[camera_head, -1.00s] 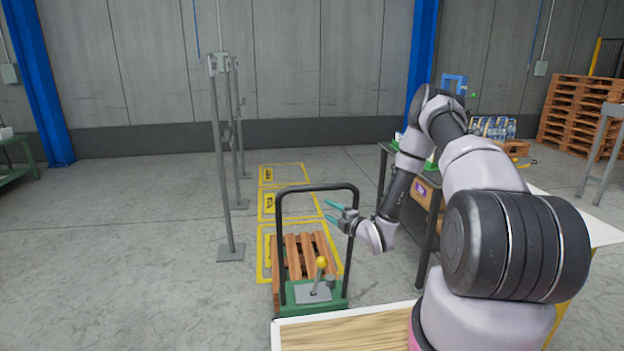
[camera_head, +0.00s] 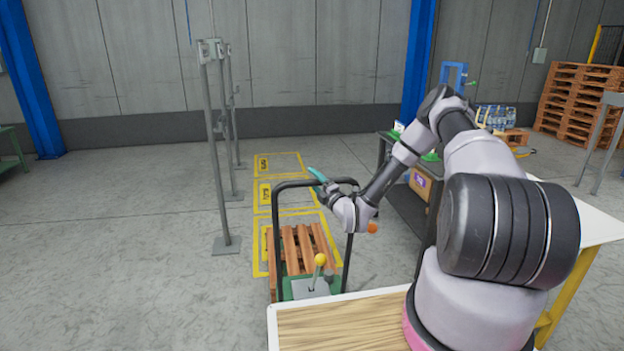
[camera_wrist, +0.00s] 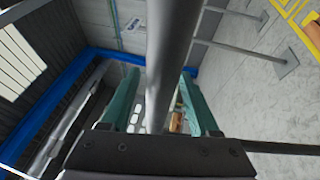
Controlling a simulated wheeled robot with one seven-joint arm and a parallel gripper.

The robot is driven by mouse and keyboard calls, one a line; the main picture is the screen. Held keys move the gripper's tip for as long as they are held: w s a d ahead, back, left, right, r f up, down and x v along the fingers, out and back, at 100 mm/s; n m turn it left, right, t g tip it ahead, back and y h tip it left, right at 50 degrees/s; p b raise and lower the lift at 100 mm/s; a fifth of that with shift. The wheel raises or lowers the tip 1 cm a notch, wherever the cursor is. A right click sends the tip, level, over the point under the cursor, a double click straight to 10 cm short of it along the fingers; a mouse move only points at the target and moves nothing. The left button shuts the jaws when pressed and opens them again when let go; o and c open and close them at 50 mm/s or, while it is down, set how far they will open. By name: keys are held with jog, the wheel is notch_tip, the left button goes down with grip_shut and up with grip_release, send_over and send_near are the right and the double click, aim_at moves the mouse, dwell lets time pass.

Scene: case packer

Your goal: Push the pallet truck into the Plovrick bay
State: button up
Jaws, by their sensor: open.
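The pallet truck has a green base (camera_head: 338,287), a black hoop handle (camera_head: 277,235) and a lever with a yellow knob (camera_head: 320,259). A wooden pallet (camera_head: 303,240) rides on it, overlapping the nearest yellow-outlined floor bay in the picture. Three bays run in a line away from me: near (camera_head: 331,232), middle (camera_head: 264,194) and far (camera_head: 264,165). Their labels are too small to read. My gripper (camera_head: 318,178) is open at the handle's top bar. In the wrist view, the grey bar (camera_wrist: 172,50) passes between the teal fingers; contact is unclear.
Grey posts (camera_head: 216,150) on floor plates stand left of the bays. A dark table (camera_head: 400,207) with a box stands to the right. A wood-topped table (camera_head: 350,322) lies between me and the truck. Stacked pallets (camera_head: 578,105) stand far right.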

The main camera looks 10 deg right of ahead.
jog(key=shift+w+a+r, duration=0.15)
jog(key=shift+w+a, duration=0.1)
jog(key=shift+w, duration=0.35)
grip_shut()
dwell(1.1)
